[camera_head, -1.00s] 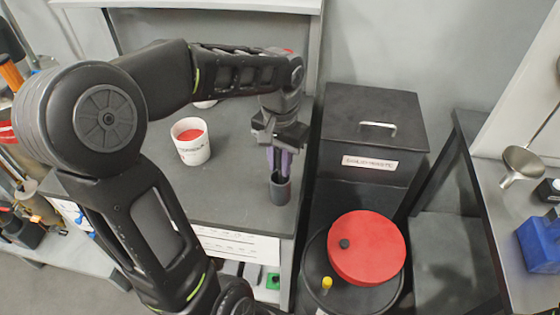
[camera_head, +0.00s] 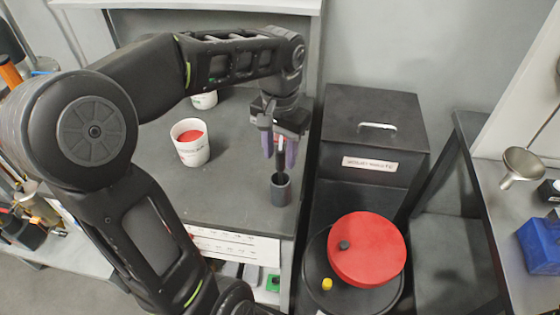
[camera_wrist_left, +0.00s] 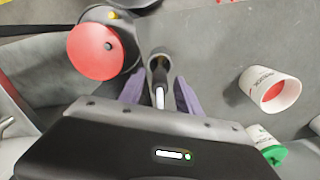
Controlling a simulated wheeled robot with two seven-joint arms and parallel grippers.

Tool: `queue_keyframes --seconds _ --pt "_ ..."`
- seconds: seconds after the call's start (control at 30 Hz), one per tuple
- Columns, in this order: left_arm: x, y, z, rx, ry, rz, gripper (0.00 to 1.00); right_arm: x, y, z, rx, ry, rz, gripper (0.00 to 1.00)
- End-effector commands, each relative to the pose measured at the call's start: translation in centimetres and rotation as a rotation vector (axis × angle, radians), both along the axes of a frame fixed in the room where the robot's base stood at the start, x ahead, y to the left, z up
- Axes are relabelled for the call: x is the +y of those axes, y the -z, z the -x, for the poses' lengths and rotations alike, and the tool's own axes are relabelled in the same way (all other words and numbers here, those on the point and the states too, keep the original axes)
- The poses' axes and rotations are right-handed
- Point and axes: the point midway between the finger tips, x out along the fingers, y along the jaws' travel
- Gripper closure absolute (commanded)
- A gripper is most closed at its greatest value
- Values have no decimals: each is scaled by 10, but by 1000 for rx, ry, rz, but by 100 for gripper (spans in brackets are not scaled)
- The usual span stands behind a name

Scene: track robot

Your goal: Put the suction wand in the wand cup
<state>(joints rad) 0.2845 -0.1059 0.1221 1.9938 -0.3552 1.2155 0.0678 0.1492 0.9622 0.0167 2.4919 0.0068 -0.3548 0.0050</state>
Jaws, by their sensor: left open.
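The suction wand (camera_head: 281,163) is a thin dark rod with a pale part that shows in the left wrist view (camera_wrist_left: 160,97). It stands nearly upright with its lower end inside the wand cup (camera_head: 281,192), a small dark grey cylinder near the front right corner of the grey worktop. The cup's round mouth also shows in the left wrist view (camera_wrist_left: 160,56). My left gripper (camera_head: 280,158) is above the cup, pointing down. Its purple fingers are spread on either side of the wand, with gaps between. The wand's top is hidden by the gripper in the head view.
A white tub with red contents (camera_head: 190,147) stands left of the cup, and another white tub (camera_head: 204,100) is behind it. Right of the worktop are a black box with a handle (camera_head: 372,140) and a round red lid (camera_head: 366,250) on a dark drum.

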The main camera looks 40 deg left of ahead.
Motion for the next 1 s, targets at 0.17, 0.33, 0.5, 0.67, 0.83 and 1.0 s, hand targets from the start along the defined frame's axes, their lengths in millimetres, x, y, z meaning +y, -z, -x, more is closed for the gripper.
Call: queue_keyframes --seconds 0.17,0.33,0.5,0.67,0.83,1.0 --pt "0 -39 -1 -5 1 -2 59 0 2 0 -1 -1 -1 100" --pt "0 -74 0 -1 1 0 59 0 -12 1 3 0 2 100" --pt "0 -83 0 0 1 0 59 -1 -15 2 6 1 4 100" --pt "0 -82 0 0 1 0 59 -1 -14 2 6 2 4 100" --pt "0 -82 0 0 1 0 59 -1 -14 2 6 2 4 100" --pt "0 -82 0 0 1 0 59 -1 -14 2 6 1 4 100"
